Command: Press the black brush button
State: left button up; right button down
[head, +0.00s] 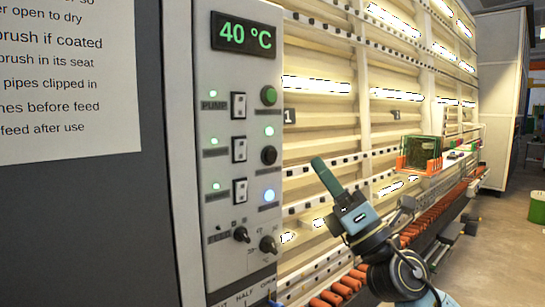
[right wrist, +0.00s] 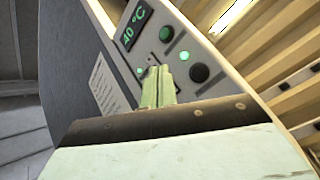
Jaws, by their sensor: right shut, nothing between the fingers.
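The black round button (head: 268,155) is on the right side of the grey control panel (head: 222,270), below a green button (head: 268,96) and a lit green lamp (head: 269,131). Its label is too small to read. It also shows in the right wrist view (right wrist: 200,73), to the right of my fingertips. My right gripper (head: 318,163) is shut and empty, its green fingers pointing up and left. In the head view its tips are right of the black button, apart from it. The shut fingers also show in the right wrist view (right wrist: 157,72). My left gripper is not in view.
Cream washer racks stand to the right, with orange rollers (head: 425,225) below. A printed sheet (head: 70,90) is at left.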

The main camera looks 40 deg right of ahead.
jog(key=w+b, duration=0.1)
jog(key=w, duration=0.7)
jog(key=shift+w+a, duration=0.35)
dwell(1.8)
jog(key=shift+w, duration=0.45)
jog(key=shift+w, duration=0.4)
dwell(0.5)
jog(key=shift+s, duration=0.8)
jog(key=shift+s, duration=0.1)
jog(key=s, duration=0.4)
jog(key=shift+s+d, duration=0.15)
jog(key=shift+s, duration=0.25)
